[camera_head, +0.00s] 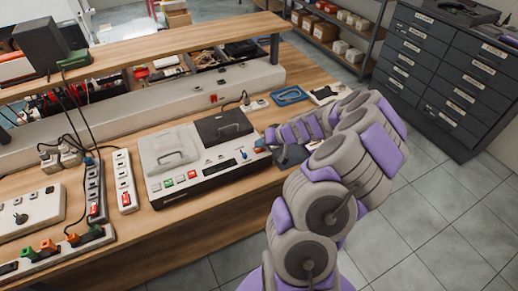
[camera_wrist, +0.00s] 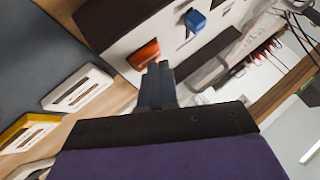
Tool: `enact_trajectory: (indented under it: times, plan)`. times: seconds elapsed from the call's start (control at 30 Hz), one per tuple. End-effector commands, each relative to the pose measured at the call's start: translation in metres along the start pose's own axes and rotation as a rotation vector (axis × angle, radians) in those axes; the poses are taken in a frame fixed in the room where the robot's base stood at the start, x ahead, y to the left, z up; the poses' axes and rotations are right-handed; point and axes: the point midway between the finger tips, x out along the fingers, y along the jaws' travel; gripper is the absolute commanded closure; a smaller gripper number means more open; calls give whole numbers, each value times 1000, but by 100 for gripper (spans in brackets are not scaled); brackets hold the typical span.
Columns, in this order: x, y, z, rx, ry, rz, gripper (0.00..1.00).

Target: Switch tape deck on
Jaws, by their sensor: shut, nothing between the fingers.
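The tape deck (camera_head: 195,155) is a white and dark box on the wooden bench. It has a light lid with a handle on the left and a dark lid on the right. Green, red and white buttons line its front left, and a blue knob (camera_head: 243,155) and an orange switch (camera_head: 259,144) sit at its right end. The wrist view shows the orange switch (camera_wrist: 144,54) and the blue knob (camera_wrist: 195,20) up close. My gripper (camera_wrist: 157,70) is shut and empty, its fingertips close to the orange switch. I cannot tell whether they touch.
Power strips (camera_head: 124,180) and cables lie left of the deck. A raised shelf (camera_head: 150,55) runs behind it. A blue-framed item (camera_head: 289,95) lies at the back right of the bench. Drawer cabinets (camera_head: 440,70) stand right, with open floor (camera_head: 440,220) before them.

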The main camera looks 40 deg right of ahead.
Motion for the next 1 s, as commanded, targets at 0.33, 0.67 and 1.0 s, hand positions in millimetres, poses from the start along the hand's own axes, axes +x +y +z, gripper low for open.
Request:
enact_trajectory:
  times: [0.33, 0.67, 1.0]
  plan:
    - [3, 2, 2, 0, 0, 0, 100]
    - [-2, -1, -2, -1, 0, 0, 100]
    - [-10, -7, -7, 0, -1, -1, 100]
